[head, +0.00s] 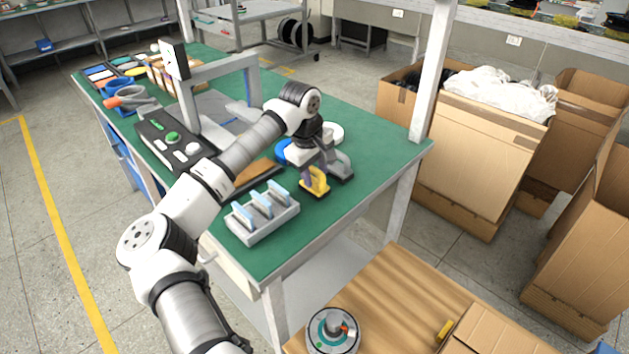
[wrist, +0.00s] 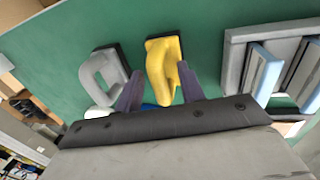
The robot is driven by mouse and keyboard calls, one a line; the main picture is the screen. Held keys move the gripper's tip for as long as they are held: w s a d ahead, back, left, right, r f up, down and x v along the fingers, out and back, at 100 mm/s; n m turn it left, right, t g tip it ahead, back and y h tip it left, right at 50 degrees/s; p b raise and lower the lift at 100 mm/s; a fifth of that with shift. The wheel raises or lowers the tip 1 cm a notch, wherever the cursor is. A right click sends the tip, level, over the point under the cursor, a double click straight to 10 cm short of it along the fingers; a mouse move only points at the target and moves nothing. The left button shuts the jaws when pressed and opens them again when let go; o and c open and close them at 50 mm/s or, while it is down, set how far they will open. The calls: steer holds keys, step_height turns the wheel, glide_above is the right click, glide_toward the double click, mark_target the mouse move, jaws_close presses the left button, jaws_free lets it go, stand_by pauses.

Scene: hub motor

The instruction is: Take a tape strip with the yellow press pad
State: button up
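The yellow press pad (head: 316,183) has a loop handle and a dark base, and stands on the green bench top near its front right edge. In the wrist view the yellow press pad (wrist: 163,66) lies between the two fingers of my gripper (wrist: 158,82). The fingers are apart, with a gap visible beside the handle, so my gripper is open. In the head view my gripper (head: 309,158) is just above and behind the pad. A grey rack (head: 265,228) holds several light blue upright pieces; I cannot tell whether these carry tape strips.
A grey press pad (head: 342,166) of similar shape stands close to the yellow one, and shows in the wrist view (wrist: 101,73). White and blue rolls lie behind my gripper. A control box (head: 166,140) with a green button is farther left.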

mark_target(315, 168)
jaws_close()
steer(key=shift+r, duration=0.1)
stand_by(0.3)
step_height(315, 168, up, 20)
steer(key=b, duration=0.1)
steer(key=shift+b, duration=0.4)
steer(key=c, duration=0.6)
jaws_free()
steer(key=shift+c, duration=0.2)
jaws_close()
